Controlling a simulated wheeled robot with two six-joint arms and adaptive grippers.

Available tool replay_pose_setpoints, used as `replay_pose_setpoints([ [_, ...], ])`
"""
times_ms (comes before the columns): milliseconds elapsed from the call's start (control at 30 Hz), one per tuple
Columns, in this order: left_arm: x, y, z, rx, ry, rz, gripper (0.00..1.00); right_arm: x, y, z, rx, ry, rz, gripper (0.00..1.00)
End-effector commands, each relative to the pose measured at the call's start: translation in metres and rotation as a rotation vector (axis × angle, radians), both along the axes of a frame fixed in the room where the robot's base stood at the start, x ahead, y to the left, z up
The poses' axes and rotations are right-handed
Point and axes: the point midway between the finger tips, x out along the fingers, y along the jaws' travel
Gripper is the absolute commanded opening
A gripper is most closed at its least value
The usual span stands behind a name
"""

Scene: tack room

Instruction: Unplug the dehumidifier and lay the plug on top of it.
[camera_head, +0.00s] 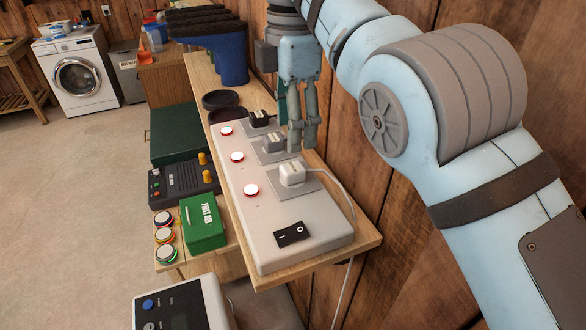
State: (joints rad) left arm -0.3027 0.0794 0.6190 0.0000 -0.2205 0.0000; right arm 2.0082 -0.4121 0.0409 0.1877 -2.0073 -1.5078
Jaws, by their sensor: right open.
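A large light-grey power strip (286,238) lies on a narrow wooden shelf against the plank wall. It carries a white plug (292,174), a grey plug (273,142) and a black plug (259,117), each on a square socket plate. A white cord (341,198) runs from the white plug over the shelf's right edge and down. My right gripper (302,147) points down, open and empty, just above and behind the white plug, near the grey one. A white appliance (206,300) with a blue button is cut off at the bottom; I cannot tell whether it is the dehumidifier. My left gripper is out of view.
The strip has several lit red-and-white buttons (251,191) and a black rocker switch (290,234). Blue boots (230,60) and dark bowls (221,99) stand farther back. A green first aid box (203,222) and a dark control box (182,185) sit lower left. Floor is open at left.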

Motion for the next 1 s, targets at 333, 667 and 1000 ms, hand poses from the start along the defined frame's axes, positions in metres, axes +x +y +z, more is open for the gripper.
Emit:
replay_pose_setpoints([
  [333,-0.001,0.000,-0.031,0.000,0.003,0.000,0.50,0.001,-0.002,-0.033,0.000,0.003,-0.002,0.55],
  [667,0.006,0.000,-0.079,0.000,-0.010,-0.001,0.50,0.002,-0.001,-0.081,0.000,0.003,-0.002,0.55],
  [1000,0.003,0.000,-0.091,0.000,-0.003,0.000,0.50,0.002,-0.001,-0.092,0.000,0.002,-0.002,0.55],
])
